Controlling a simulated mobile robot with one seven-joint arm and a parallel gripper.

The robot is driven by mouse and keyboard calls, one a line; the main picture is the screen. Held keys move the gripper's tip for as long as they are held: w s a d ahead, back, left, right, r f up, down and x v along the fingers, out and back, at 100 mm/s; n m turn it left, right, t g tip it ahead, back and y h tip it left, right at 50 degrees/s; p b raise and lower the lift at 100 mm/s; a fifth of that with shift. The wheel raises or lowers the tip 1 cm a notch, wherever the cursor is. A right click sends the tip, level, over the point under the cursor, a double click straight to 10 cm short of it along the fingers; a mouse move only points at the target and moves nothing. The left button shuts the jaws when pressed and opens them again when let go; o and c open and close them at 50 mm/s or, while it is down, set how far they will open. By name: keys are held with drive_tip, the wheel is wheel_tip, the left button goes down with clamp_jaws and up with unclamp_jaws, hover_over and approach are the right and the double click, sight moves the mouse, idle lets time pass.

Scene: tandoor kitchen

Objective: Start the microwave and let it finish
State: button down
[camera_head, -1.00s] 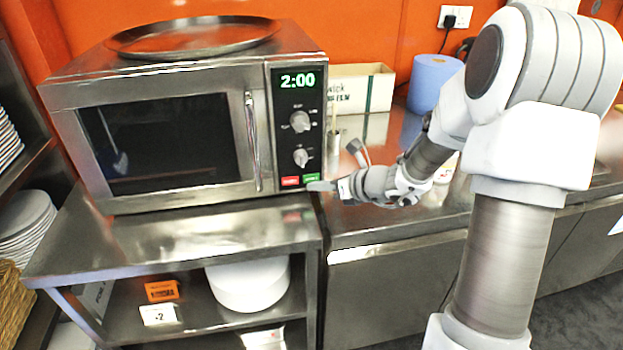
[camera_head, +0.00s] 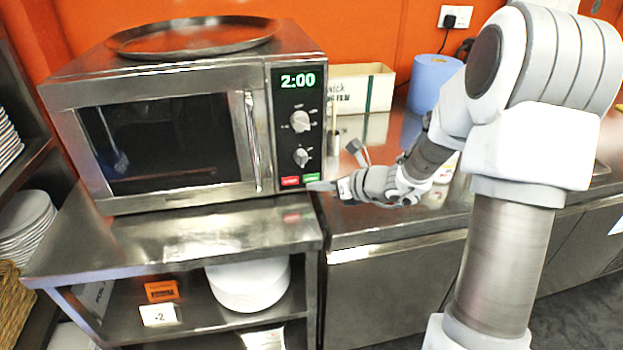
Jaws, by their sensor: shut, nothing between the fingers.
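The microwave (camera_head: 195,125) stands on a steel shelf unit with its door closed. Its green display (camera_head: 298,80) reads 2:00. Two knobs sit below the display: an upper knob (camera_head: 300,121) and a lower knob (camera_head: 300,157). At the bottom of the panel are a red button (camera_head: 290,181) and a green button (camera_head: 312,177). My gripper (camera_head: 322,186) is shut and empty, with its tip at the lower right of the panel, just below the green button. I cannot tell whether the tip touches the microwave. The door window is dark.
A round metal tray (camera_head: 192,38) lies on top of the microwave. The steel shelf unit (camera_head: 180,240) holds white plates below. On the right counter stand a box (camera_head: 365,88) and a blue paper roll (camera_head: 434,82).

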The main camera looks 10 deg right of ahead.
drive_tip(key=shift+w, duration=0.1)
drive_tip(key=shift+w, duration=0.35)
